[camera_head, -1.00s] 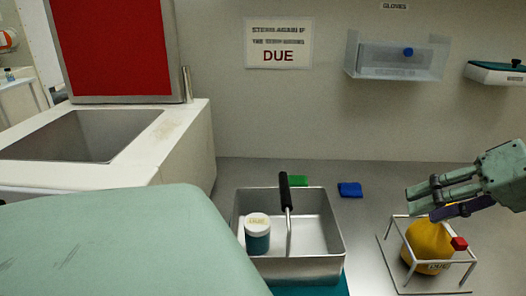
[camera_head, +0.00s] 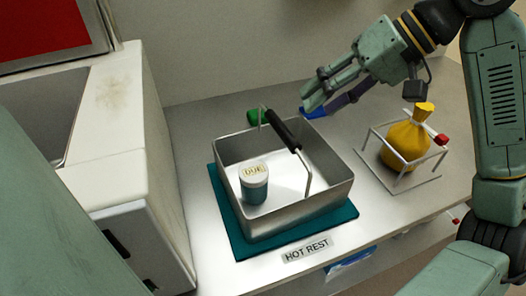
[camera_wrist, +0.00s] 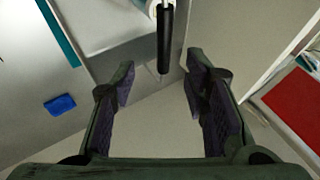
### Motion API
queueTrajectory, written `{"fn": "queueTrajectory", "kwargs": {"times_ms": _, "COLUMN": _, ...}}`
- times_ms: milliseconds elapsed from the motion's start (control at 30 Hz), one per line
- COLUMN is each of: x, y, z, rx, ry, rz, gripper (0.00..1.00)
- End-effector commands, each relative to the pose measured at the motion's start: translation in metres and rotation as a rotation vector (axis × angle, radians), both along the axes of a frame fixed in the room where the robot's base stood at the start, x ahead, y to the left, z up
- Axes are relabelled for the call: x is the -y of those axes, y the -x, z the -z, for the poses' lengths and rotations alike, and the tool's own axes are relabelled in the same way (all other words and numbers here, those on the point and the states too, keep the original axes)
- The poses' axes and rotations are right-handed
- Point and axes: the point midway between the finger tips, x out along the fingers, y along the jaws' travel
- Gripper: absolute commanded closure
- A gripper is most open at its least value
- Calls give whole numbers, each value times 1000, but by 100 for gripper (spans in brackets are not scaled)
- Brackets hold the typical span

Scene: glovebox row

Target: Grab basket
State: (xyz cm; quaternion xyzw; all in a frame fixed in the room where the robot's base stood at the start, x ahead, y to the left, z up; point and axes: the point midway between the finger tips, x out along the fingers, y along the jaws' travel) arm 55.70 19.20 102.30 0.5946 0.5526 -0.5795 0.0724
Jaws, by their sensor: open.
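The basket (camera_head: 345,193) is a grey metal tray with a black grip on its raised wire handle (camera_head: 281,131). A teal jar (camera_head: 254,189) with a white lid reading DUE sits inside at the left. My gripper (camera_head: 319,106) is open and empty, near the basket's back right corner, apart from the handle. In the wrist view the black grip (camera_wrist: 163,40) shows beyond and between the open fingers (camera_wrist: 160,75). Part of the basket (camera_wrist: 105,15) is cut off there.
A yellow tied bag (camera_head: 406,143) sits in a wire frame (camera_head: 398,184) to the right. A blue item (camera_head: 314,113) and a green item (camera_head: 258,116) lie behind the basket. A white cabinet (camera_head: 125,170) stands close on the left.

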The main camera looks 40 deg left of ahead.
Motion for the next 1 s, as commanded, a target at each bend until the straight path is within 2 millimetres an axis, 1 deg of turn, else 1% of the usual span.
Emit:
{"fn": "queueTrajectory", "kwargs": {"times_ms": 300, "x": -26, "y": 14, "z": 35, "rx": -1, "ry": 1, "rz": -1, "gripper": 59}}
{"fn": "queueTrajectory", "kwargs": {"times_ms": 533, "x": -37, "y": 20, "z": 47, "rx": -1, "ry": 1, "rz": -1, "gripper": 59}}
{"fn": "queueTrajectory", "kwargs": {"times_ms": 700, "x": -54, "y": 31, "z": 65, "rx": -1, "ry": 1, "rz": -1, "gripper": 59}}
{"fn": "queueTrajectory", "kwargs": {"times_ms": 800, "x": -61, "y": 33, "z": 74, "rx": -2, "ry": 0, "rz": 0, "gripper": 59}}
{"fn": "queueTrajectory", "kwargs": {"times_ms": 1000, "x": -64, "y": 35, "z": 78, "rx": 0, "ry": 0, "rz": 0, "gripper": 59}}
